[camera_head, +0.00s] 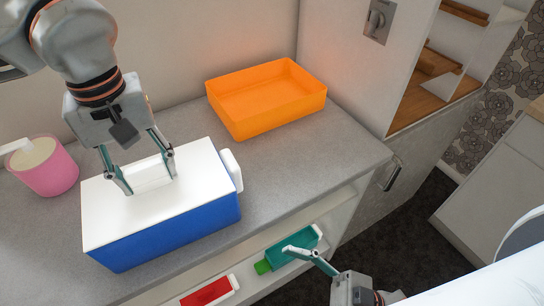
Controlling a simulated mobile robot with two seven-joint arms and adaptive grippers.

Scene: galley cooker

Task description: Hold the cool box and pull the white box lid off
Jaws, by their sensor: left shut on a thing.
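The cool box (175,232) is a blue box on the grey counter, with a white handle (232,170) at its right end. The white box lid (200,195) lies on top of it and looks seated. My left gripper (149,181) reaches down from above and is shut on the raised grip of the lid, one finger on each side. My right gripper (298,250) is low at the front, below the counter edge and apart from the cool box. Only part of its fingers shows, and I cannot tell how open it is.
An orange tray (275,125) stands at the back of the counter. A pink pot (50,173) is left of the cool box. A teal item (305,238) with a green end and a red item (208,292) lie on the shelf below. The counter's right part is clear.

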